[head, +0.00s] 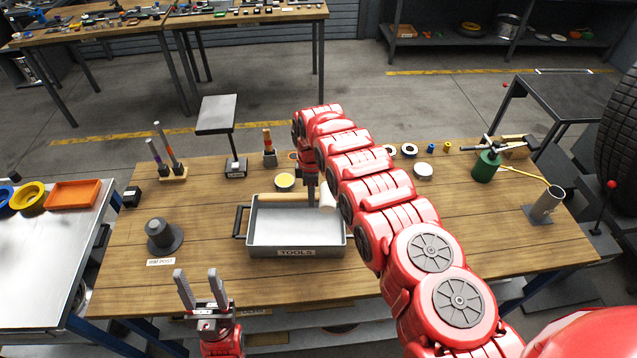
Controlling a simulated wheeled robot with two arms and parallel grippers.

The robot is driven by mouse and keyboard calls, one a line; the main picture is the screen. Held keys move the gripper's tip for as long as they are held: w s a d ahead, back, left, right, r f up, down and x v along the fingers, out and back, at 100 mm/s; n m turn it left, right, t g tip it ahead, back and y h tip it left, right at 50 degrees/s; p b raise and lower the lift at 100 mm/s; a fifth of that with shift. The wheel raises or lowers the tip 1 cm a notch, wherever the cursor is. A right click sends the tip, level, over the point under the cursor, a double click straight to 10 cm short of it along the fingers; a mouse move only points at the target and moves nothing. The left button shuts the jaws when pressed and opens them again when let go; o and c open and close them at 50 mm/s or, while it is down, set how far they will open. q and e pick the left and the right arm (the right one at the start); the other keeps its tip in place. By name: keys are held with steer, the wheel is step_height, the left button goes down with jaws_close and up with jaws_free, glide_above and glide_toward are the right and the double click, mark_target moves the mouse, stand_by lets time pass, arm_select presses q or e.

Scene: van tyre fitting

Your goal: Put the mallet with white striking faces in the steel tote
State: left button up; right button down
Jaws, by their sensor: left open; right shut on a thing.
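The steel tote (296,240), a grey open tray labelled TOOLS with a dark side handle, sits on the middle of the wooden bench. My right gripper (311,197) points down over the tote's back edge and is shut on the mallet. The mallet (327,197) shows a white head at the right and a wooden handle stretching left along the tote's back rim. Whether it touches the tote I cannot tell; my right arm hides part of that area. My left gripper (202,290) is open and empty near the bench's front edge.
Left of the tote stands a dark post on a round base (161,235). Behind the tote are a yellow-topped tin (285,181) and a small stand with a panel (217,115). A green canister (486,167) and a metal cylinder (547,204) stand at the right.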

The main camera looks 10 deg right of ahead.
steer(key=shift+s+a+f+n, duration=0.1)
steer(key=shift+s+a+n, duration=0.15)
steer(key=shift+n, duration=0.05)
steer(key=shift+f, duration=0.2)
steer(key=shift+f+b, duration=0.65)
steer(key=shift+f, duration=0.25)
step_height(320, 180, down, 12)
steer(key=b, duration=1.1)
steer(key=shift+r, duration=0.15)
steer(key=shift+r, duration=0.1)
steer(key=c, duration=0.5)
jaws_free()
